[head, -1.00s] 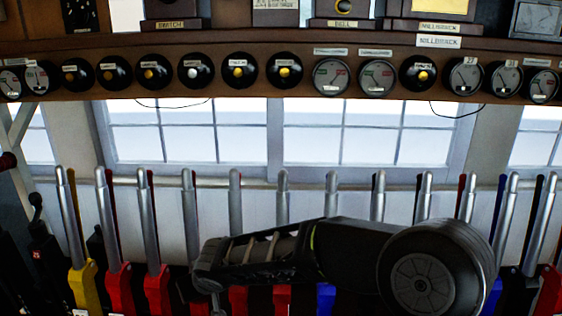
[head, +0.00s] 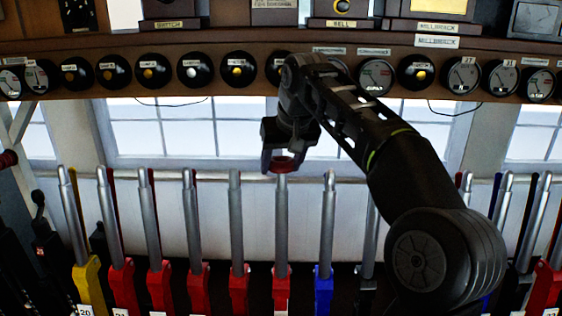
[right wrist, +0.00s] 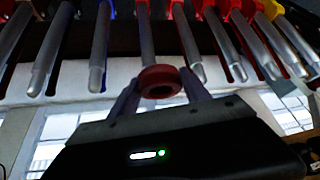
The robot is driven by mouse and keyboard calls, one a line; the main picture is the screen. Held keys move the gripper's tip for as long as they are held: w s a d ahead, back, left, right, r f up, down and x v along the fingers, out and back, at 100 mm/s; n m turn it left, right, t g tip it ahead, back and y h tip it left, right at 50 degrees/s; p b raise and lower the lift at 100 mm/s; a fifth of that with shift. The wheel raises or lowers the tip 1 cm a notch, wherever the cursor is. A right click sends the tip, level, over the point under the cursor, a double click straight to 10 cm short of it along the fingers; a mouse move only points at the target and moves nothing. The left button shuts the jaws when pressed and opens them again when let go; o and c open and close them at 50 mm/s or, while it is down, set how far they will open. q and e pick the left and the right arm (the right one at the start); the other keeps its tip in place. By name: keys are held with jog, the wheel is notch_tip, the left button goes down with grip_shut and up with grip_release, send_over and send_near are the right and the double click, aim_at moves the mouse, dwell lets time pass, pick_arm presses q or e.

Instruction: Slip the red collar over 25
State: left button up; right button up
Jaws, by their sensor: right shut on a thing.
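The red collar (head: 284,164) is held between the fingers of my right gripper (head: 283,158), at the top of a silver lever with a red base. Counting from the yellow lever marked 20, this is lever 25 (head: 281,215). In the right wrist view the red collar (right wrist: 160,76) sits between both fingertips with its dark hole showing, and the lever shaft (right wrist: 146,35) runs up to it. I cannot tell whether the lever's tip is inside the hole or just short of it. My left gripper is not in view.
Lever 24 (head: 236,215) stands close on the left and a blue-based lever (head: 328,225) close on the right. A wooden shelf with round dials (head: 332,38) crosses above. Windows (head: 190,135) lie behind the levers.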

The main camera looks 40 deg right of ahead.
jog(key=shift+w+d, duration=0.1)
jog(key=shift+w+d+f+p, duration=0.25)
jog(key=shift+w+d+p, duration=0.4)
jog(key=shift+w, duration=0.2)
jog(key=w+d, duration=0.1)
jog(key=w+d+f+p, duration=0.1)
jog(key=w, duration=0.1)
jog(key=w+d+f, duration=0.1)
jog(key=d, duration=0.1)
jog(key=shift+w, duration=0.3)
jog(key=shift+w+d+f, duration=0.15)
jog(key=shift+w+d, duration=0.2)
jog(key=shift+w, duration=0.1)
jog(key=shift+s+f, duration=0.1)
jog(key=shift+f, duration=0.05)
dwell(0.4)
jog(key=shift+s+a+f+b, duration=0.15)
jog(key=shift+a+f+b, duration=0.05)
jog(key=shift+f+b, duration=1.05)
jog(key=shift+s+a+f+b, duration=0.15)
jog(key=shift+f+b, duration=1)
jog(key=shift+f, duration=0.05)
